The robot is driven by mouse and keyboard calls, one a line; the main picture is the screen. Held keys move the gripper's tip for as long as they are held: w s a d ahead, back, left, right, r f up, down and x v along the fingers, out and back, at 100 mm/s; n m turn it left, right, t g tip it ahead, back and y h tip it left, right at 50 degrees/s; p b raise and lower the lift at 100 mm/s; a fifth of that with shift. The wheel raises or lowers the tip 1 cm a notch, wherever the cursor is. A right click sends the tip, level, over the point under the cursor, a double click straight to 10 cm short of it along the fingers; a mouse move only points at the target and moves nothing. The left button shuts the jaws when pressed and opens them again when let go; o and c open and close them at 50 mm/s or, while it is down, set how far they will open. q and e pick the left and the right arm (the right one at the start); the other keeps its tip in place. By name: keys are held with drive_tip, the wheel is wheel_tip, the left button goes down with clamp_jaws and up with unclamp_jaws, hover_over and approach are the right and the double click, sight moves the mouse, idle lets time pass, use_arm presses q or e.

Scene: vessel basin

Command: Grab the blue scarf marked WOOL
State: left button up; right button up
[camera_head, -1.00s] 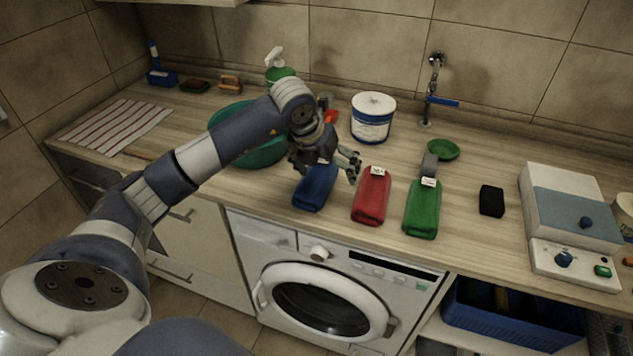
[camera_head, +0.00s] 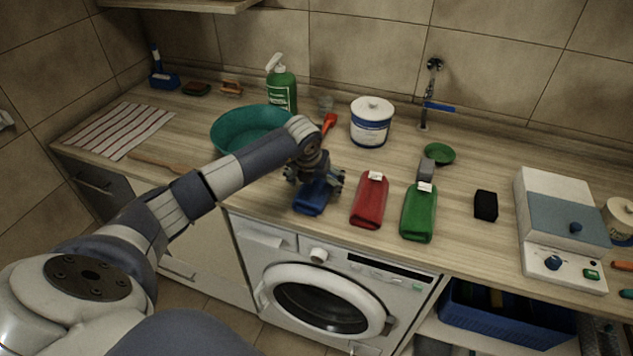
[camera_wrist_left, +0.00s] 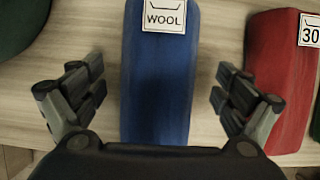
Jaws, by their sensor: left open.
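The blue scarf (camera_head: 311,199) lies folded on the wooden counter near its front edge, partly hidden under my left gripper in the head view. In the left wrist view the blue scarf (camera_wrist_left: 160,85) runs between the two fingers, with a white tag (camera_wrist_left: 165,16) reading WOOL at its far end. My left gripper (camera_head: 315,184) is open above the scarf; in the wrist view the gripper (camera_wrist_left: 158,92) has one finger on each side, with counter showing between each finger and the cloth. My right gripper is not in view.
A red folded scarf (camera_head: 370,201) lies close to the right, then a green one (camera_head: 419,213). A teal basin (camera_head: 228,129) stands behind and left of the gripper. A white tub (camera_head: 370,122) stands behind. A washing machine (camera_head: 325,300) is below the counter.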

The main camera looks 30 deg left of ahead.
use_arm(q)
drive_tip(key=shift+w+a+f, duration=0.1)
drive_tip(key=shift+w+f, duration=0.1)
drive_tip(key=shift+f, duration=0.3)
drive_tip(key=c, duration=1.3)
drive_tip(key=shift+r, duration=0.1)
